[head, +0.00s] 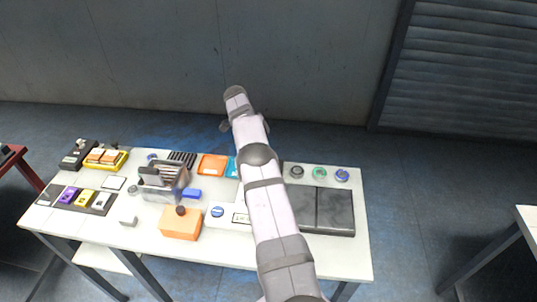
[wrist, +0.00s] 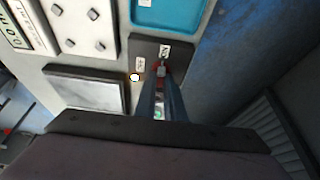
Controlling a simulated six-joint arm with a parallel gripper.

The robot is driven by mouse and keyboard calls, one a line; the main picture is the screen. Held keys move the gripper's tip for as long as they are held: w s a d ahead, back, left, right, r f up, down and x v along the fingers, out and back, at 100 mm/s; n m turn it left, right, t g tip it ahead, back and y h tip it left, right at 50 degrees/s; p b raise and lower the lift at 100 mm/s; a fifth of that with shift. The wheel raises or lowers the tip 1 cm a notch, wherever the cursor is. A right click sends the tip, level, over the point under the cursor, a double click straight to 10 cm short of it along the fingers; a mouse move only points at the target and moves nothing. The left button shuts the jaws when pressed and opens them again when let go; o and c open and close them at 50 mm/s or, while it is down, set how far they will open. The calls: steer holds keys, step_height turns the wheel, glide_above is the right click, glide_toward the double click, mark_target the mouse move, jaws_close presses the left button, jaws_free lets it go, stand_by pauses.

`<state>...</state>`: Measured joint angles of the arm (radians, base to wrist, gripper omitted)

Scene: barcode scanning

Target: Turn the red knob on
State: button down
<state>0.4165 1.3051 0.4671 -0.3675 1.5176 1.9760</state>
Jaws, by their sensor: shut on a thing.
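In the wrist view the red knob (wrist: 160,69) sits on a dark panel (wrist: 148,46), with only a little red showing at the fingertips. My gripper (wrist: 161,76) reaches onto it with both long fingers close together, shut on the knob. A white label with dark lettering (wrist: 165,51) is just above the knob, and a smaller pale label (wrist: 141,65) is to its left. The fingers hide most of the knob, so its exact turn cannot be told. In the head view my arm hides the knob and its panel.
A small glowing round light (wrist: 134,77) is left of the fingers. A teal tray (wrist: 170,12) lies above the panel, a grey-topped plate (wrist: 85,88) to the left. In the head view the white table (head: 340,252) also holds an orange box (head: 180,224), a metal toaster-like device (head: 163,178) and dark plates (head: 335,210).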

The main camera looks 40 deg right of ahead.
stand_by(0.5)
steer(key=c, duration=1.8)
jaws_free()
steer(key=shift+c, duration=0.2)
steer(key=shift+r, duration=0.15)
steer(key=shift+r, duration=0.3)
step_height(320, 180, up, 9)
steer(key=p, duration=0.6)
steer(key=shift+p, duration=0.3)
steer(key=shift+r, duration=0.1)
